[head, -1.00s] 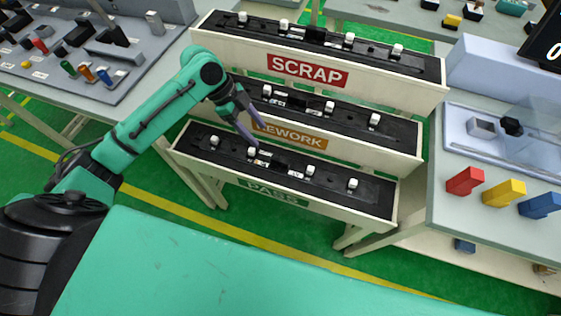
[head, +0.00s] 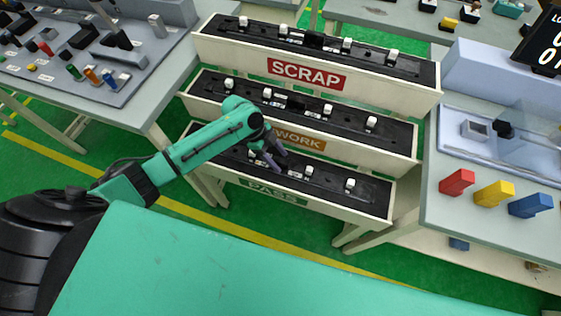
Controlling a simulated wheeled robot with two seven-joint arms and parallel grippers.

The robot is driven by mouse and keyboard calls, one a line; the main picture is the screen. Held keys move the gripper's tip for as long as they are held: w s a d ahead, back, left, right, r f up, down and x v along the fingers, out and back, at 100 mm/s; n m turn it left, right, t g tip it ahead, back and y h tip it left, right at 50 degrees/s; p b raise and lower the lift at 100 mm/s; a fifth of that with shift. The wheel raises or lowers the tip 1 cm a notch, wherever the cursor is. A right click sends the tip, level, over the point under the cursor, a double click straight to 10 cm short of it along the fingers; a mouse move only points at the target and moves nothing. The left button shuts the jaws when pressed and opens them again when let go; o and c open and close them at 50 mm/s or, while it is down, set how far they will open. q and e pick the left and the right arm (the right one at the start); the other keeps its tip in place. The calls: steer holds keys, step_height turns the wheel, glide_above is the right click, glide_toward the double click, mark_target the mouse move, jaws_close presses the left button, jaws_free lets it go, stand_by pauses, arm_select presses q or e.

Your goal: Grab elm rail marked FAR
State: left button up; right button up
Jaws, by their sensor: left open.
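The PASS tier holds a dark strip with white clips, such as the one at the right (head: 350,184), and a small white label (head: 295,174) beside the fingers. No mark FAR is legible, and I cannot tell which piece is the elm rail. Whether the fingers touch anything is unclear. My right gripper is not in view.
The SCRAP tier (head: 306,74) and REWORK tier (head: 301,140) rise behind the PASS tier. A left table (head: 146,103) carries a grey tool board. A right table (head: 437,212) carries red (head: 457,181), yellow (head: 494,193) and blue (head: 530,205) blocks.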

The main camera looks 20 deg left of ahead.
arm_select(q)
jaws_close()
stand_by(1.4)
